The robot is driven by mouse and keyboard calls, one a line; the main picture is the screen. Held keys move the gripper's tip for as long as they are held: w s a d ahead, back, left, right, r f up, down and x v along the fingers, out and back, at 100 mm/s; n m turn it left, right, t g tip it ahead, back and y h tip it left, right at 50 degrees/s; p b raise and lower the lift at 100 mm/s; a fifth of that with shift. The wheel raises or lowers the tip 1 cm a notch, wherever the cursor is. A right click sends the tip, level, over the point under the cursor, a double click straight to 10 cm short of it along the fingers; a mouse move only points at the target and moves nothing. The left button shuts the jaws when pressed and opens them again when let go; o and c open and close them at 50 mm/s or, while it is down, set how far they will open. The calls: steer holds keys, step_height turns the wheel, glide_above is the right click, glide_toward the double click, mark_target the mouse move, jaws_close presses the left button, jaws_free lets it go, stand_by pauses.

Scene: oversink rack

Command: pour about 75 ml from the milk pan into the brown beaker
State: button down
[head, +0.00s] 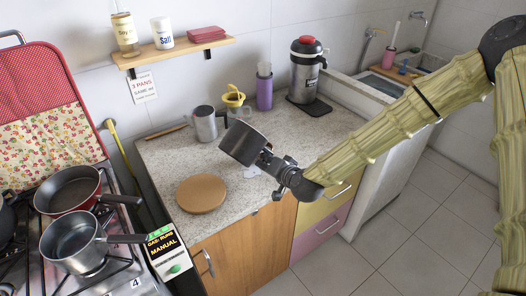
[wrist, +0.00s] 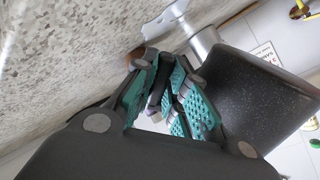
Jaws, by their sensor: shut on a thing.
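The milk pan (head: 243,143), dark grey and shiny, is held tilted above the counter. My gripper (head: 268,163) is shut on its handle at the pan's lower right. In the wrist view, the pan's dark speckled wall (wrist: 262,95) fills the right side, beside the teal-padded fingers of my gripper (wrist: 163,82). The pan's inside and any milk in it are hidden. I cannot make out a brown beaker in the head view; the pan covers part of the counter behind it. A small brown patch (wrist: 134,56) shows behind a fingertip in the wrist view, and I cannot tell what it is.
A round wooden board (head: 201,194) lies at the counter's front left. A metal mug (head: 206,124), a yellow item (head: 233,98), a purple tumbler (head: 264,92) and a flask (head: 306,72) stand behind. Counter (head: 325,128) at right is clear.

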steer(key=shift+w+d+r+n+t+h, duration=0.15)
steer(key=shift+r+n+t, duration=0.15)
steer(key=shift+r, duration=0.1)
steer(key=shift+w+d+r+n+t+h, duration=0.1)
steer(key=shift+w+r+n+t+h, duration=0.1)
steer(key=shift+r+n, duration=0.15)
steer(key=shift+b, duration=0.3)
steer(key=shift+d+r+n, duration=0.1)
steer(key=shift+d+n, duration=0.05)
steer(key=shift+n, duration=0.1)
steer(key=shift+t+b, duration=0.4)
steer(key=shift+b, duration=0.1)
stand_by(0.5)
